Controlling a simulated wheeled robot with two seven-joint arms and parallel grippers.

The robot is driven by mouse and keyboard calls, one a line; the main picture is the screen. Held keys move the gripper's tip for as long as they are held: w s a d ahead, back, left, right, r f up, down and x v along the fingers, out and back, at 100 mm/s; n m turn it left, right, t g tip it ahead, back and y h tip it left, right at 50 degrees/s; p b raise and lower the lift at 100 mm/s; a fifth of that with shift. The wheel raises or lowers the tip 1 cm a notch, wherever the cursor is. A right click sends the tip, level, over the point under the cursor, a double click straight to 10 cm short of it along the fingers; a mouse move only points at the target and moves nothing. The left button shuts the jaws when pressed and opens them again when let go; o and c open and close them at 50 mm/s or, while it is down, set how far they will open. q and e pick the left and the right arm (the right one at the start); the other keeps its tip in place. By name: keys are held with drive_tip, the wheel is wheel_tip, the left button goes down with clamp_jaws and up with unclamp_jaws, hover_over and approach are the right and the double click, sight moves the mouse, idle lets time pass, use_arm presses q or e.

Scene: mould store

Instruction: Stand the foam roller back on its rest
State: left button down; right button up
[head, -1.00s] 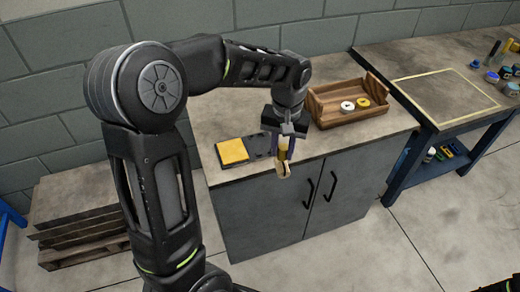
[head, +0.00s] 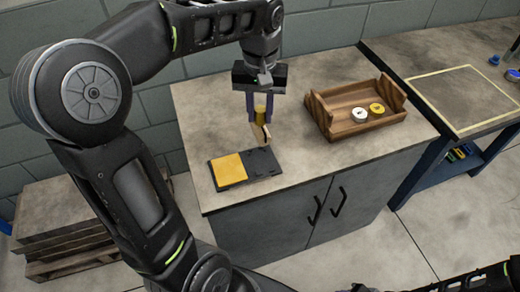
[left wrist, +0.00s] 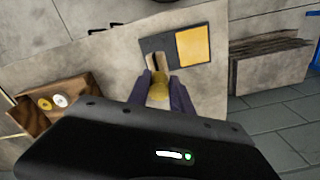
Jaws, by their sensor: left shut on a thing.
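My left gripper (head: 259,116) is shut on the foam roller, which has a yellow upper part (head: 260,112) and a pale, flat lower end (head: 261,135). It hangs roughly upright, lower end down, above the counter and close to the back right part of a dark flat tray (head: 262,162). A yellow pad (head: 229,169) covers the tray's left part. In the left wrist view the roller (left wrist: 158,90) sits between the two purple fingers, its pale end overlapping the dark tray (left wrist: 150,45). I cannot tell whether it touches the tray. My right gripper does not show.
A wooden box (head: 335,127) with a white and a yellow ring stands on the counter (head: 310,160) to the right. A second bench (head: 450,85) with a taped outline stands beyond it.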

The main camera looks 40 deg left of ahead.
sight(260, 127)
use_arm(q)
drive_tip(key=shift+s+d+r, duration=0.15)
drive_tip(key=shift+s+d, duration=0.05)
drive_tip(key=shift+s, duration=0.05)
drive_tip(key=shift+f, duration=3.2)
drive_tip(key=shift+f, duration=1.85)
drive_tip(key=shift+f, duration=0.25)
drive_tip(key=c, duration=1.1)
unclamp_jaws()
drive_tip(key=shift+c, duration=0.2)
